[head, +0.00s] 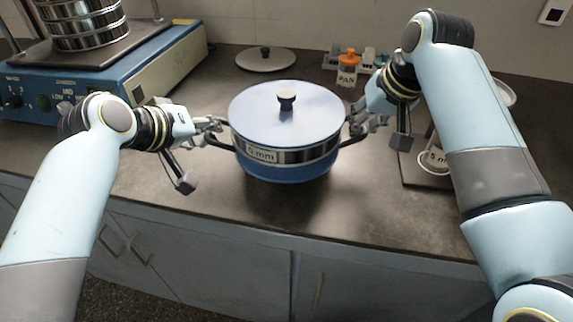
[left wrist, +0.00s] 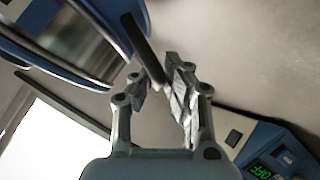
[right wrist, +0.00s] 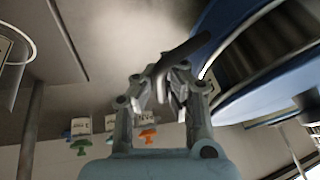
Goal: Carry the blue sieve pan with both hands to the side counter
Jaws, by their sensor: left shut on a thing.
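The blue sieve pan (head: 285,170) is upright in the middle of the dark counter in the head view. It has a pale blue lid with a black knob, a steel band with an "mm" label, and two dark side handles. I cannot tell whether its base touches the counter. My left gripper (head: 214,132) is shut on the left handle (left wrist: 143,45), which passes between its fingers in the left wrist view. My right gripper (head: 356,124) has its fingers closed around the right handle (right wrist: 190,54). The pan also fills the upper right of the right wrist view (right wrist: 240,25).
A blue shaker (head: 160,72) with a steel sieve stack (head: 82,22) stands at the left. A round lid (head: 266,58) lies behind the pan. A labelled round item (head: 434,163) sits at the right. The counter's front strip is clear.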

